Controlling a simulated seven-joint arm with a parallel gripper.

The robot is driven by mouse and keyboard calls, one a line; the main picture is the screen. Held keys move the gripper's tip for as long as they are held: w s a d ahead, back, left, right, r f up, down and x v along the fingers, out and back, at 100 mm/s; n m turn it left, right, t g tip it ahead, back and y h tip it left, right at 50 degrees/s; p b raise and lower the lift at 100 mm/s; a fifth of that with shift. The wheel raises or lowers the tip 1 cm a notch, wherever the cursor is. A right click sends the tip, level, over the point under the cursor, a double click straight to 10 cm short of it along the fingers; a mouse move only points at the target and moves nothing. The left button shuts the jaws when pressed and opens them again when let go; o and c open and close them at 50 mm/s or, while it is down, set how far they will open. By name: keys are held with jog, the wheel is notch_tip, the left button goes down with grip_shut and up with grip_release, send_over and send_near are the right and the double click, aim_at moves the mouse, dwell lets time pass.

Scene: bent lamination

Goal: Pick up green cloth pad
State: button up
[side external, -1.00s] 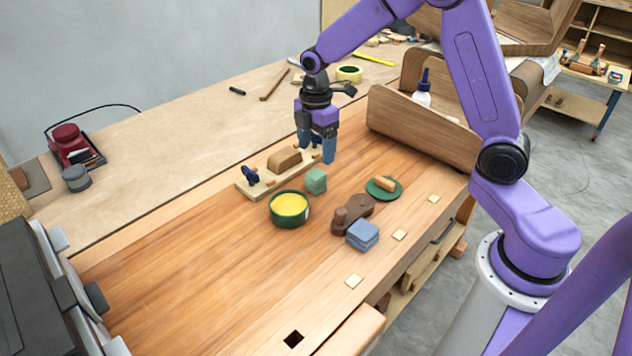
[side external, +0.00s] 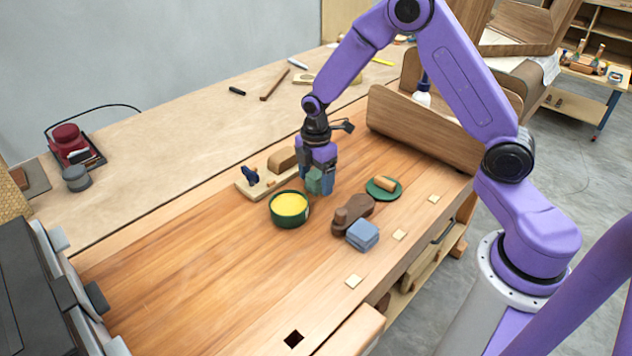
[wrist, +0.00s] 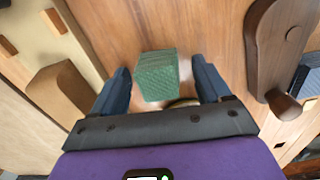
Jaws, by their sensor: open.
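The green cloth pad (wrist: 157,76) is a small block-like stack standing on the wooden bench. In the wrist view it lies between the two blue fingers of my gripper (wrist: 161,84), with a gap on each side. In the side view my gripper (side external: 315,186) is lowered around the green cloth pad (side external: 314,182), which is partly covered by the fingers. My gripper is open.
A green bowl with yellow contents (side external: 289,208) stands close at the left. A board with a wooden block (side external: 260,183) lies behind. A brown wooden tool (side external: 352,210), a blue folded pad (side external: 362,235) and a green dish (side external: 383,188) are at the right. The front left bench is clear.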

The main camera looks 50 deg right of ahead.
aim_at(316, 174)
jog(key=shift+c, duration=0.3)
jog(key=c, duration=1)
jog(key=shift+o, duration=0.2)
jog(key=shift+r, duration=0.1)
jog(key=shift+r, duration=0.45)
notch_tip(316, 174, up, 2)
jog(key=shift+r, duration=0.15)
jog(key=s+r, duration=0.9)
jog(key=s, duration=0.5)
jog(key=shift+d+r, duration=0.25)
jog(key=shift+r, duration=0.1)
